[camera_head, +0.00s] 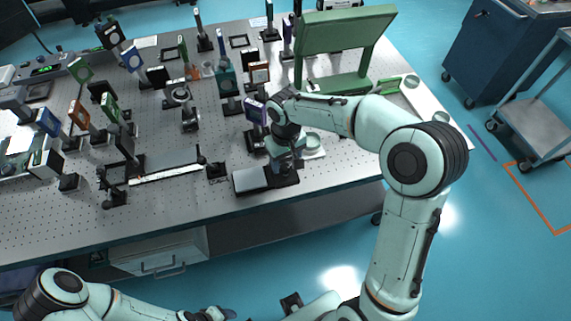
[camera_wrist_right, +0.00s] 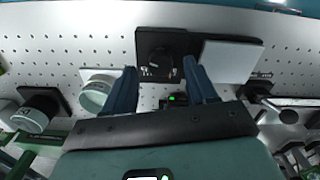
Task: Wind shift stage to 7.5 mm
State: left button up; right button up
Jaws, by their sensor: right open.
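The shift stage shows in the right wrist view as a black block with a dark round knob (camera_wrist_right: 160,62) and a pale flat plate (camera_wrist_right: 229,61) beside it. In the head view its plate (camera_head: 250,180) lies near the table's front edge, and the knob is hidden by my right gripper (camera_head: 287,165). In the right wrist view my right gripper (camera_wrist_right: 160,75) is open and empty, its blue fingers apart on either side of the knob's near side. I cannot tell whether they touch it. The knob's scale is too small to read. My left gripper (camera_head: 212,313) is low at the bottom edge, its fingers unclear.
The perforated optical table (camera_head: 225,215) holds many mounted optics. A long rail (camera_head: 165,174) lies left of the stage. A green stand (camera_head: 345,32) rises behind my right arm. In the right wrist view, pale round parts (camera_wrist_right: 96,95) sit left of the fingers.

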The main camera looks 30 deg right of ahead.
jog(key=shift+f, duration=1.1)
pick_arm(q)
jog(key=shift+f, duration=0.1)
pick_arm(e)
jog(key=c, duration=1.1)
jog(key=shift+o, duration=0.2)
pick_arm(q)
jog(key=shift+s+f, duration=0.15)
pick_arm(e)
jog(key=shift+m, duration=0.4)
jog(key=m+b, duration=0.1)
jog(key=m, duration=0.1)
jog(key=shift+m, duration=0.3)
pick_arm(q)
jog(key=shift+s+f+b, duration=0.25)
jog(key=shift+s+f, duration=0.05)
jog(key=shift+f, duration=0.2)
jog(key=shift+s+f+b, duration=0.25)
jog(key=shift+f, duration=0.25)
pick_arm(e)
jog(key=m, duration=0.4)
jog(key=shift+m, duration=0.3)
